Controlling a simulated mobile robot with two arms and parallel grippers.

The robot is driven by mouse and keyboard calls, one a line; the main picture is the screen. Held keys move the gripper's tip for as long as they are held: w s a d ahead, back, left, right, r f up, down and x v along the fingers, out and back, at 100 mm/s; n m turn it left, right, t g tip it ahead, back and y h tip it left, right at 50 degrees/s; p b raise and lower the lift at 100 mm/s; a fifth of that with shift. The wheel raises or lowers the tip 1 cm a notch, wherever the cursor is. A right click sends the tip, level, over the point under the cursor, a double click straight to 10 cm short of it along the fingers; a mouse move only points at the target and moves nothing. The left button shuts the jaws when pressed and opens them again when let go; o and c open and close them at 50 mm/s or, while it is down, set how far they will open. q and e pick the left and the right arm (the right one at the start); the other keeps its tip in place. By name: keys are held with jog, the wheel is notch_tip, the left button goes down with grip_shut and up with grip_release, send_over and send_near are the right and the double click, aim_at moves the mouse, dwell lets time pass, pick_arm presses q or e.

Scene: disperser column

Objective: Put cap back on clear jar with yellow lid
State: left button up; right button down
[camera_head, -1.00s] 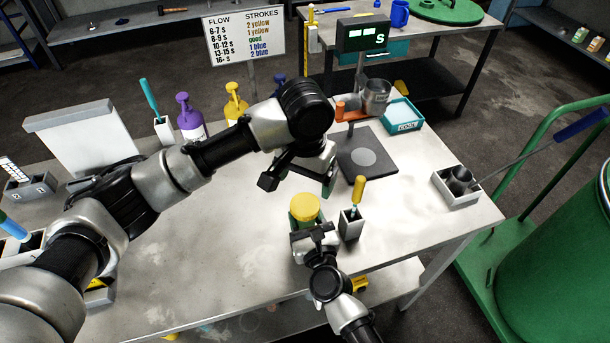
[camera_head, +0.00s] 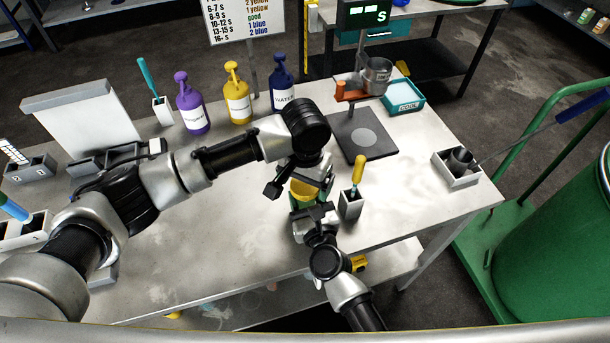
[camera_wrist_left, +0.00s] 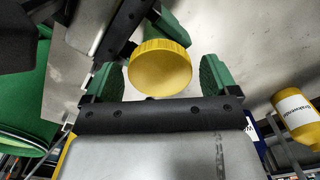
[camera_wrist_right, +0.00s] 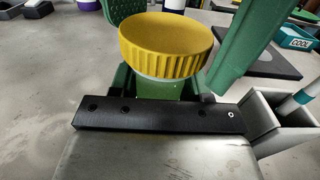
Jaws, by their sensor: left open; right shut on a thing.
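The yellow lid (camera_head: 302,188) sits on top of the jar at the front of the table. In the right wrist view the lid (camera_wrist_right: 165,45) looks level, with a thin pale rim just below it. The jar's body is mostly hidden behind the green finger pads. My right gripper (camera_head: 312,214) is shut on the jar, below the lid. My left gripper (camera_head: 298,186) is open over the lid from above. In the left wrist view the lid (camera_wrist_left: 160,68) lies between its green fingers, with a gap on each side.
A grey holder (camera_head: 350,204) with a yellow-handled tool stands close to the right of the jar. A dark plate stand (camera_head: 362,135) is behind it. Purple (camera_head: 192,103), yellow (camera_head: 238,95) and blue (camera_head: 282,84) bottles stand at the back.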

pick_arm(q)
jog(key=shift+c, duration=0.4)
jog(key=c, duration=0.8)
jog(key=o, duration=1)
jog(key=shift+o, duration=0.2)
notch_tip(320, 180, up, 12)
pick_arm(e)
jog(key=shift+c, duration=2.2)
grip_release()
